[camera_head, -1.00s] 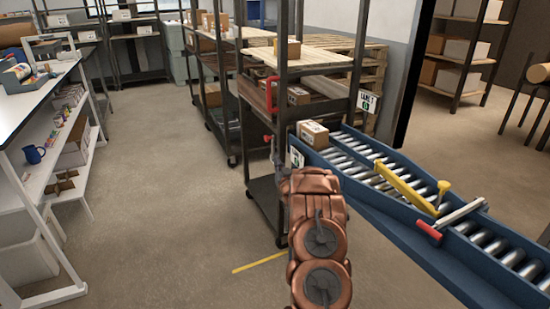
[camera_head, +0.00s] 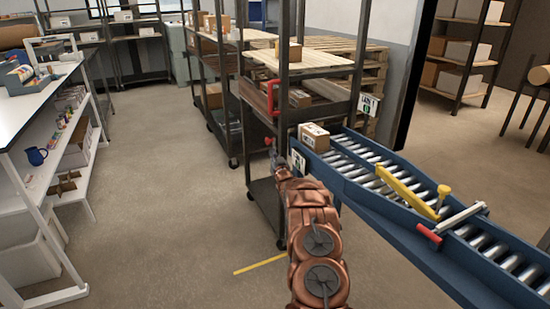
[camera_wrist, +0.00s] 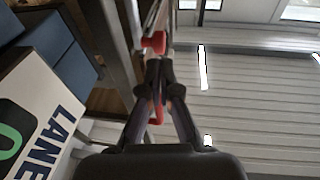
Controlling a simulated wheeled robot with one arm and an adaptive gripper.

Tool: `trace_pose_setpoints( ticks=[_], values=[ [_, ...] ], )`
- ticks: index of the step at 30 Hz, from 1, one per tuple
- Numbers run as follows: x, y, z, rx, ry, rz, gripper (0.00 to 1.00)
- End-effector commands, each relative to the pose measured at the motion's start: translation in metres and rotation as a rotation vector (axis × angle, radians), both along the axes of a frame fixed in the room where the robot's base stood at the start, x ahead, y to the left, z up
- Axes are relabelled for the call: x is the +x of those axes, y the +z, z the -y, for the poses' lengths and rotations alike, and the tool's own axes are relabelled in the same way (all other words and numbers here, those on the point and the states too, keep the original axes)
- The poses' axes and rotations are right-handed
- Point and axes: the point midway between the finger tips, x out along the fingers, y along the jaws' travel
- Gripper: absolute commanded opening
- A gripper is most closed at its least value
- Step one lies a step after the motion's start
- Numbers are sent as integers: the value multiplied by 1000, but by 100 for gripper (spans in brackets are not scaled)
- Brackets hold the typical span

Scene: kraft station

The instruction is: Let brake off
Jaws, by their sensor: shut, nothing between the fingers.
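The dark shelf cart (camera_head: 283,150) stands left of the roller conveyor. A red-tipped lever (camera_head: 268,141) shows on its post, beside my gripper (camera_head: 275,158). In the wrist view, my gripper (camera_wrist: 158,72) has its dark fingers together with nothing held. A red knob (camera_wrist: 155,42) lies just beyond the fingertips. Another red piece (camera_wrist: 156,114) shows behind and between the fingers. I cannot tell whether the fingertips touch the knob. My copper arm hides part of the cart's lower side. A red U-shaped handle (camera_head: 271,96) is higher on the cart.
The blue conveyor (camera_head: 400,220) carries a small carton (camera_head: 313,137), a yellow bar (camera_head: 405,189) and a red-gripped lever (camera_head: 429,233). A lane sign (camera_wrist: 38,120) is close at left in the wrist view. A white workbench (camera_head: 40,83) stands left. The floor between is clear.

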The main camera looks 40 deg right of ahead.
Motion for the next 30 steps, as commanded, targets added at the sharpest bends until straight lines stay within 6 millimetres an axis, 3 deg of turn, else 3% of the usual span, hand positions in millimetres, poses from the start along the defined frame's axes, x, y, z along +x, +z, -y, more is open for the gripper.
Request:
trace_pose_setpoints(
  ticks=[30],
  values=[
    [42,8,23,0,-1,1,0]
  ],
)
